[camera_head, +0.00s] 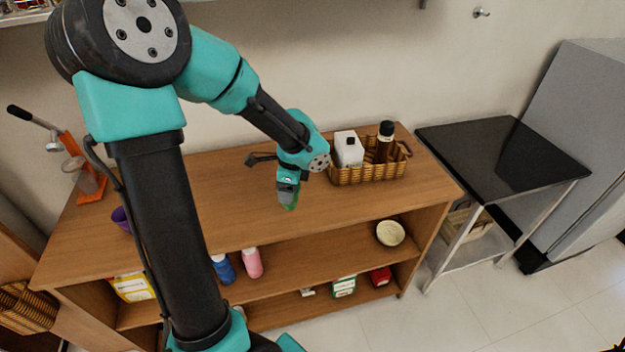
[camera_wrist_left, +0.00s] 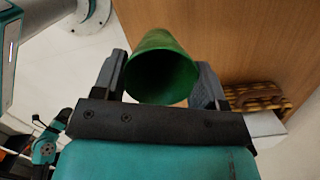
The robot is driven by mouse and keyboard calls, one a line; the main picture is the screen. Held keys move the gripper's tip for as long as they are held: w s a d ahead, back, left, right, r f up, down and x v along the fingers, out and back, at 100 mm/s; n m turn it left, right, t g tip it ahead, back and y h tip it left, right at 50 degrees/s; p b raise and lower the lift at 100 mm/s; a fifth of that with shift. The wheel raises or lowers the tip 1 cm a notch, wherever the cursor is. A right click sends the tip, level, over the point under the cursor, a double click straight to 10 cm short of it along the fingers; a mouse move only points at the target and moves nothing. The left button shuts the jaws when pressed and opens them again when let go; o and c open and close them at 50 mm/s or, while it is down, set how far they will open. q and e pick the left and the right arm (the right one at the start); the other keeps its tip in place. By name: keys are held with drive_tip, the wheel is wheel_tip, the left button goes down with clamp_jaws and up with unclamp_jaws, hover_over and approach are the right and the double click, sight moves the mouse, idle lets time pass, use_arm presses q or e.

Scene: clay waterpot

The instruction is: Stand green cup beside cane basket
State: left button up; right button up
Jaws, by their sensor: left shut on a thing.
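The green cup (camera_wrist_left: 163,68) is between the two fingers of my left gripper (camera_wrist_left: 165,85) in the left wrist view, with its open mouth towards the camera. In the head view my left gripper (camera_head: 289,190) is shut on the cup, and only a bit of green (camera_head: 291,206) shows below the fingers. It is over the wooden shelf top, left of the cane basket (camera_head: 370,173); I cannot tell whether the cup touches the top. The basket also shows at the right in the left wrist view (camera_wrist_left: 262,97). My right gripper is not in view.
The basket holds a white bottle (camera_head: 348,149) and a dark bottle (camera_head: 384,142). The wooden top (camera_head: 240,215) is clear around the gripper. An orange press (camera_head: 80,165) and a purple thing (camera_head: 121,218) are at the left. A black-topped table (camera_head: 505,155) stands at the right.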

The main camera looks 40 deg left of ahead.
use_arm(q)
drive_tip(key=shift+d, duration=0.2)
drive_tip(key=shift+a, duration=0.15)
drive_tip(key=w+a+f, duration=0.1)
drive_tip(key=w+a, duration=0.9)
drive_tip(key=a, duration=0.2)
drive_tip(key=shift+w+f, duration=0.25)
drive_tip(key=shift+w, duration=0.1)
drive_tip(key=shift+d+f, duration=0.1)
drive_tip(key=shift+f, duration=1.65)
drive_tip(key=shift+f, duration=0.1)
drive_tip(key=o, duration=0.9)
